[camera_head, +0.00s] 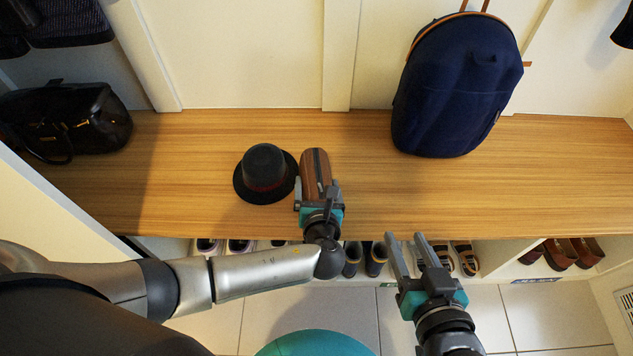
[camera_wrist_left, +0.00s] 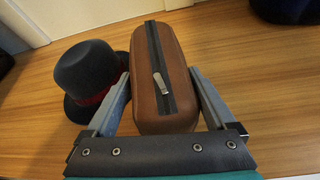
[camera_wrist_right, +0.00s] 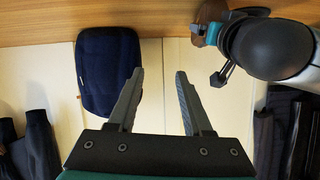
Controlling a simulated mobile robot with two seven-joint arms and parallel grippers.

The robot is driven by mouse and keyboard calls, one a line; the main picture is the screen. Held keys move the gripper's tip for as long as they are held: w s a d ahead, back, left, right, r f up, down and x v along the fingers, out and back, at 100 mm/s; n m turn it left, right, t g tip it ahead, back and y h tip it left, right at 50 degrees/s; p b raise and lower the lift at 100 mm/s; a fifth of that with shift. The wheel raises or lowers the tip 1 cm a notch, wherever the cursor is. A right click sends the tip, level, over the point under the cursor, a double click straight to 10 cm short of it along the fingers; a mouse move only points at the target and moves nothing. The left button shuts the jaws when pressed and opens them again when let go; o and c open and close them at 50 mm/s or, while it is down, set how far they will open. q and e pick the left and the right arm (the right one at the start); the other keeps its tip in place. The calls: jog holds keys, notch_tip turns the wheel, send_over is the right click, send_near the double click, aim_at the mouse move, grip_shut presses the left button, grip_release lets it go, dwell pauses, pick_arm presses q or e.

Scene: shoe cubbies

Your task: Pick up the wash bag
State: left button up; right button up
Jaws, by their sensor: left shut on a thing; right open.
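The wash bag (camera_head: 313,172) is a brown, box-shaped bag with a dark zip strip along its top. It lies on the wooden bench top, just right of a dark hat. In the left wrist view the wash bag (camera_wrist_left: 161,85) sits between the fingers, its metal zip pull showing. My left gripper (camera_head: 319,190) is shut on the near end of the wash bag, one finger on each side; it also shows in the left wrist view (camera_wrist_left: 160,100). My right gripper (camera_head: 405,240) is open and empty in front of the bench edge, right of the left gripper.
The black hat (camera_head: 265,172) with a red band stands close beside the bag's left side. A navy backpack (camera_head: 455,90) leans on the wall at right. A black handbag (camera_head: 70,120) is at far left. Shoes (camera_head: 463,257) fill cubbies below the bench (camera_head: 560,180), whose right part is clear.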

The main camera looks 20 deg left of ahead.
pick_arm(q)
jog(key=shift+c, duration=1.4)
jog(key=shift+r, duration=0.1)
pick_arm(e)
jog(key=shift+s+f, duration=0.1)
